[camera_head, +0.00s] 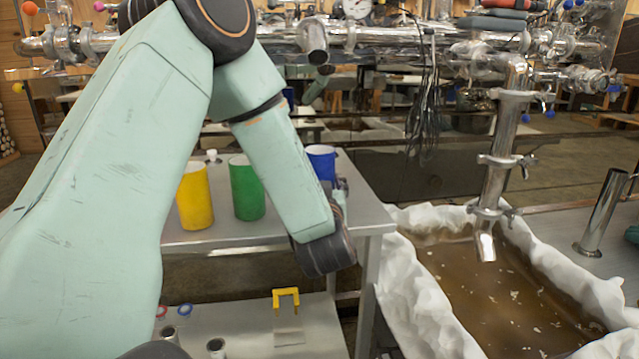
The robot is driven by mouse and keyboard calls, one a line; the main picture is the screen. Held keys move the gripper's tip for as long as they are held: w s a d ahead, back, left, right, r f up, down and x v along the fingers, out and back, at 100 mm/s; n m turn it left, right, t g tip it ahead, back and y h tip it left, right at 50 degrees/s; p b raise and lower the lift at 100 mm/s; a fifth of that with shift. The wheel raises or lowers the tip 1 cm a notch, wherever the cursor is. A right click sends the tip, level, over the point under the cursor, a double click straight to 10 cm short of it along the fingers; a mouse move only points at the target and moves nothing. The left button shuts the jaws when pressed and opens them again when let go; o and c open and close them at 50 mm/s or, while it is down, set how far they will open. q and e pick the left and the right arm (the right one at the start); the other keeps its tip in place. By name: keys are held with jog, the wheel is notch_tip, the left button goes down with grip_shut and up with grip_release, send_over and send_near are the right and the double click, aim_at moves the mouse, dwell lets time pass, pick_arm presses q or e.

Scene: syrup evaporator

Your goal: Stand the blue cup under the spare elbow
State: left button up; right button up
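The blue cup (321,161) stands upright on the metal table, near its far right side. My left arm's wrist covers its lower part. My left gripper (342,187) is at the right side of the blue cup, mostly hidden behind the wrist. I cannot tell whether it touches the cup or how its fingers are set. A short open-ended pipe elbow (314,42) juts from the pipework above and behind the table. Another downpipe (486,243) ends over the brown liquid. I cannot tell which is the spare elbow. My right gripper is not in view.
A green cup (246,188) and a yellow cup (195,197) stand left of the blue cup on the metal table (365,217). A white-lined basin (405,285) of brown liquid lies to the right. A yellow bracket (286,293) is on the lower shelf. Dark cables (425,110) hang behind.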

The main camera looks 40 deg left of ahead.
pick_arm(q)
jog(key=shift+o, duration=0.9)
jog(key=shift+d+r, duration=0.15)
jog(key=shift+r, duration=0.15)
jog(key=p+v, duration=0.1)
jog(key=v, duration=0.9)
jog(key=shift+s+d+r, duration=0.1)
jog(key=shift+d, duration=0.05)
jog(key=shift+p+v, duration=0.3)
jog(key=shift+v, duration=0.5)
jog(key=shift+s, duration=0.1)
